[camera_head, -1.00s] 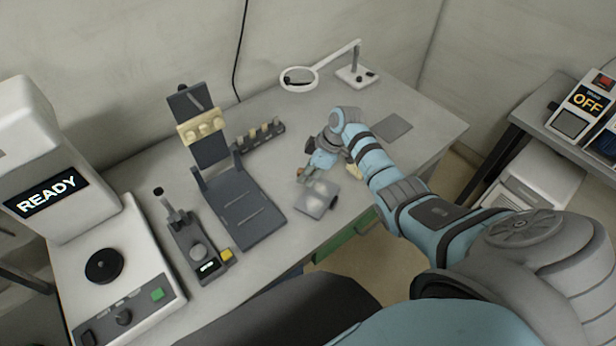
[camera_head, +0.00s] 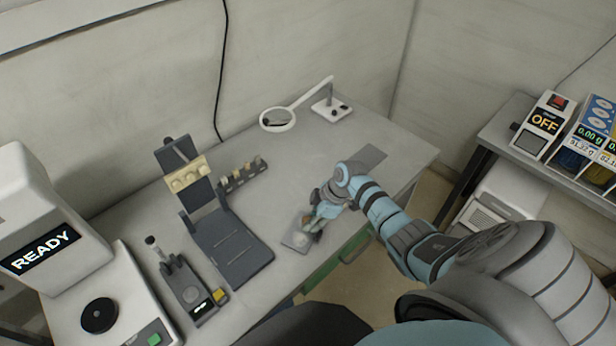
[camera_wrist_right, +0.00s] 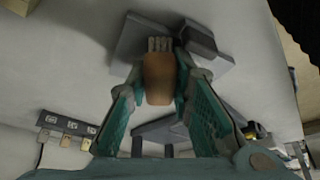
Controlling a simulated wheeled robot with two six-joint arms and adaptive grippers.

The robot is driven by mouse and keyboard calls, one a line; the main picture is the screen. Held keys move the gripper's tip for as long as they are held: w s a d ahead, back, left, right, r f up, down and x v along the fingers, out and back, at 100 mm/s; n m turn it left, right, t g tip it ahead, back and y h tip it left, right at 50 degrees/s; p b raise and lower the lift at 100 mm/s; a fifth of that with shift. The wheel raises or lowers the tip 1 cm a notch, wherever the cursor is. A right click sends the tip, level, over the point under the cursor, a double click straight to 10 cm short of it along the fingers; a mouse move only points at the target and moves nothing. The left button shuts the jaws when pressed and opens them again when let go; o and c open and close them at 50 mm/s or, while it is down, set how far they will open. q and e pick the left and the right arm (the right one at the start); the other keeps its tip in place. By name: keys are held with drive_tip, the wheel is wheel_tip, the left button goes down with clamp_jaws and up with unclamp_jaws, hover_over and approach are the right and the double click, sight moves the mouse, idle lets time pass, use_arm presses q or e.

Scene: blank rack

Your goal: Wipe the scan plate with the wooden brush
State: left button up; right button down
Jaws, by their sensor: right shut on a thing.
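The scan plate appears to be the small grey plate (camera_head: 291,241) near the table's front edge. It also shows in the right wrist view (camera_wrist_right: 128,40), behind the brush. My right gripper (camera_head: 310,222) is over the plate and hides part of it. In the right wrist view, my right gripper (camera_wrist_right: 160,82) is shut on the wooden brush (camera_wrist_right: 159,85), one finger on each side. The brush's pale bristles (camera_wrist_right: 160,44) point at the plate and overlap it; I cannot tell whether they touch. My left gripper is not in view.
A dark hinged stand (camera_head: 232,250) and a small device with a yellow button (camera_head: 193,290) stand left of the plate. A magnifier lamp (camera_head: 277,119) is at the back. A flat grey pad (camera_head: 362,160) lies to the right. A READY machine (camera_head: 100,290) is far left.

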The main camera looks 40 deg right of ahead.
sight(306, 219)
drive_tip(key=shift+r+p, duration=0.2)
drive_tip(key=shift+p, duration=0.1)
wheel_tip(306, 219, up, 2)
drive_tip(key=shift+w+r+p, duration=0.15)
drive_tip(key=shift+r+p, duration=0.05)
drive_tip(key=shift+p, duration=0.75)
wheel_tip(306, 219, up, 2)
drive_tip(key=shift+r, duration=0.55)
drive_tip(key=shift+r, duration=0.1)
drive_tip(key=shift+r, duration=1.4)
drive_tip(key=shift+f+b, duration=0.15)
drive_tip(key=shift+b, duration=0.2)
